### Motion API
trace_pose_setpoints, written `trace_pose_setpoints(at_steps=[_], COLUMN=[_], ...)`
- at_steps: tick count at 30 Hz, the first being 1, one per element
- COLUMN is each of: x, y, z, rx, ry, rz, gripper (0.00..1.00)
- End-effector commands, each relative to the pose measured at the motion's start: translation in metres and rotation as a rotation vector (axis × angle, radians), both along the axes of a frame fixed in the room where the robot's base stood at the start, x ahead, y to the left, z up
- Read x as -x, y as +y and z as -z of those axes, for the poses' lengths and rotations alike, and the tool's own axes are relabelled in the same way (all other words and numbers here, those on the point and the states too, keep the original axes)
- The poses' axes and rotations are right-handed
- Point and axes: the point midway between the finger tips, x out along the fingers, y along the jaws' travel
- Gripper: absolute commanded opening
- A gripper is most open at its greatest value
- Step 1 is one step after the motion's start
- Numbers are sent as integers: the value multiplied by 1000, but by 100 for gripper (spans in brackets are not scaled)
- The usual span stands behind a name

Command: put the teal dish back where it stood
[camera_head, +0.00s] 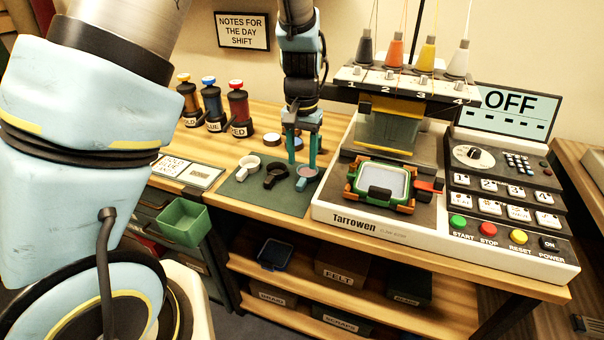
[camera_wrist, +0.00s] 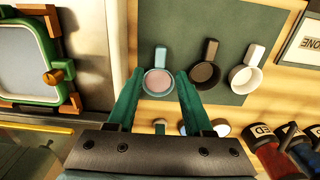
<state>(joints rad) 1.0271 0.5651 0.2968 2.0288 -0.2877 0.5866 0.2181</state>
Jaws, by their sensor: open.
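The teal dish (camera_head: 307,175), a small round cup with a straight handle and a pinkish inside, is at the right end of the dark green mat (camera_head: 238,190). In the wrist view the teal dish (camera_wrist: 158,82) lies with its handle pointing up the picture. My gripper (camera_head: 302,163) is open above it, fingers pointing down. In the wrist view its fingertips (camera_wrist: 159,74) show on either side of the dish's bowl, with no clear contact. I cannot tell the exact height of the fingertips over the mat.
A black dish (camera_head: 275,174) and a white dish (camera_head: 247,164) sit left of the teal one on the mat. The Tarrowen machine (camera_head: 365,225) stands close on the right, with a green-framed hoop (camera_head: 352,180). Several labelled bottles (camera_head: 239,108) stand behind. A green bin (camera_head: 183,222) hangs at the table's front left.

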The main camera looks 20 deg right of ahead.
Motion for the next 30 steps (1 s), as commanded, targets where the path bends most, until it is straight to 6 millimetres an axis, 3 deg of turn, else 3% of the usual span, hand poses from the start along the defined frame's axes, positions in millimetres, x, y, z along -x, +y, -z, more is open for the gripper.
trace_pose_setpoints(at_steps=[3, 9, 17, 20, 23, 30], x=[-1, 0, 0, -4, -12, -21], y=[-1, -1, 0, 10, 38, 158], z=[-25, -52, -61, -62, -64, -69], rx=[5, 2, 0, 3, 12, 48], ry=[-4, -2, -1, 0, -2, -33], rz=[0, 0, -2, -22, -82, -328], gripper=[51, 51, 51, 51, 51, 51])
